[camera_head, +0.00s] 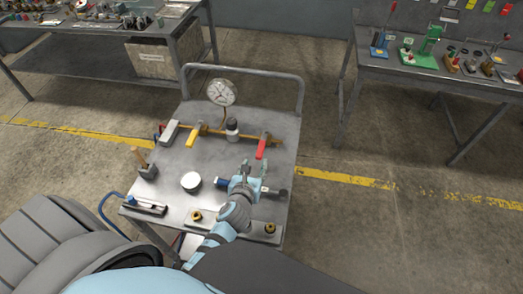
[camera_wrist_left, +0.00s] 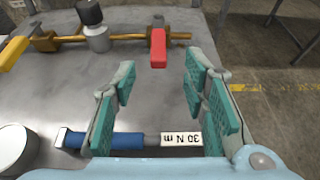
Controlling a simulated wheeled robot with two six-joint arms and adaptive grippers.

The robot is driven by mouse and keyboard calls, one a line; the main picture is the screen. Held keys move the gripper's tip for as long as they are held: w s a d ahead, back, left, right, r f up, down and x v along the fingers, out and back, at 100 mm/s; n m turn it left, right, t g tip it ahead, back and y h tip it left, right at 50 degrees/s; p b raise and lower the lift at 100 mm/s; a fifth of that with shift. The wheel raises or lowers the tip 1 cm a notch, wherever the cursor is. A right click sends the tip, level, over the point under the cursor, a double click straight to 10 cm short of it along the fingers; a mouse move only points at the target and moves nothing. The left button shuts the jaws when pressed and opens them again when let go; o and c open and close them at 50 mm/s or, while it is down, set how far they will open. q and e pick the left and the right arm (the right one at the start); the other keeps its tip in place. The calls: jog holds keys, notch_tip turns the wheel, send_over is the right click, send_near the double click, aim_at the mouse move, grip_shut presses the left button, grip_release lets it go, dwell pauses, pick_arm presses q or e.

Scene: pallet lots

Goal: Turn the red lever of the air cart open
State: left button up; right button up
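The air cart (camera_head: 170,205) is a grey metal table with a push rail and a round gauge (camera_head: 221,92) at its far side. The red lever (camera_head: 262,146) sits at the right end of a brass pipe and points toward me. In the left wrist view the red lever (camera_wrist_left: 158,48) lies beyond the fingertips, apart from them. My left gripper (camera_head: 255,170) is over the right part of the cart, near side of the red lever. Its teal-padded fingers (camera_wrist_left: 158,80) are open with nothing between them. My right gripper is not in view.
A blue-handled tool marked 30 N m (camera_wrist_left: 100,140) lies below my gripper. Workbenches (camera_head: 425,76) stand behind; floor between is clear.

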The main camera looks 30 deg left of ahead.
aim_at(260, 152)
pick_arm(q)
jog(key=b+x, duration=0.1)
jog(key=x, duration=0.1)
jog(key=b+x, duration=0.1)
jog(key=x, duration=0.2)
jog(key=shift+s+a+f, duration=0.2)
jog(key=shift+f, duration=0.15)
jog(key=b+x, duration=0.2)
jog(key=x, duration=0.4)
jog(key=shift+d, duration=0.2)
jog(key=shift+s+r, duration=0.25)
jog(key=shift+r, duration=0.05)
jog(key=shift+c, duration=0.2)
jog(key=shift+w+f, duration=0.1)
grip_shut()
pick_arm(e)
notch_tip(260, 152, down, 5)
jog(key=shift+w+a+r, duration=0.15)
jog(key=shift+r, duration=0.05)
